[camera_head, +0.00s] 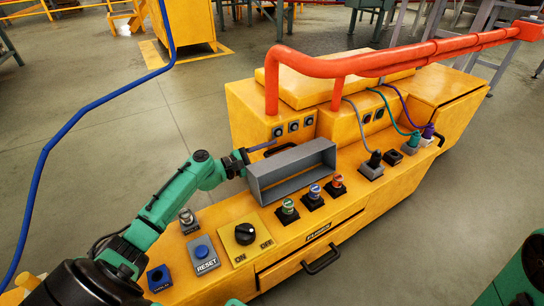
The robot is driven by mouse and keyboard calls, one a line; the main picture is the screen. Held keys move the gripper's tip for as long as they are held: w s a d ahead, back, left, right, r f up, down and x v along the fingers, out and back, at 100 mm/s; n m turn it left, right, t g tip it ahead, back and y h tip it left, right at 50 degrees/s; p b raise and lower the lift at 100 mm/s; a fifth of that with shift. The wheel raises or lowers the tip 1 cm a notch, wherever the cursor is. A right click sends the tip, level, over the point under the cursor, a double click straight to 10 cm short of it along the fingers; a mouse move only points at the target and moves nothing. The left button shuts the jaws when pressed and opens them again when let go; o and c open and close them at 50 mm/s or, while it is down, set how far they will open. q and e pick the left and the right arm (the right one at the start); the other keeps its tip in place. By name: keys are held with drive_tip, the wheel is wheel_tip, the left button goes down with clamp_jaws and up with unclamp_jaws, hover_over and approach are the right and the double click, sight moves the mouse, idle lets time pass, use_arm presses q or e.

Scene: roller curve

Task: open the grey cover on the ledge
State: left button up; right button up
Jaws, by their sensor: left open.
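The grey cover (257,187) is a long, hollow, box-like piece on the yellow console's ledge (222,213). One finger reaches right behind the cover's top edge; the other is partly hidden by the cover. I cannot tell whether a finger touches it. My right gripper is out of view; only a green piece of my arm shows at the lower right.
A thick orange pipe (350,65) runs above the console's back. Coloured buttons (314,191) stand in front of the cover. A black ON/OFF knob (244,233) and a blue RESET button (202,252) are nearer. Cable plugs (374,160) stand at right.

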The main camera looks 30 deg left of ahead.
use_arm(q)
drive_tip(key=shift+w+d, duration=0.1)
clamp_jaws()
drive_tip(key=shift+r, duration=0.1)
drive_tip(key=shift+w+a+r, duration=0.1)
drive_tip(key=shift+a+r, duration=0.1)
idle(1.1)
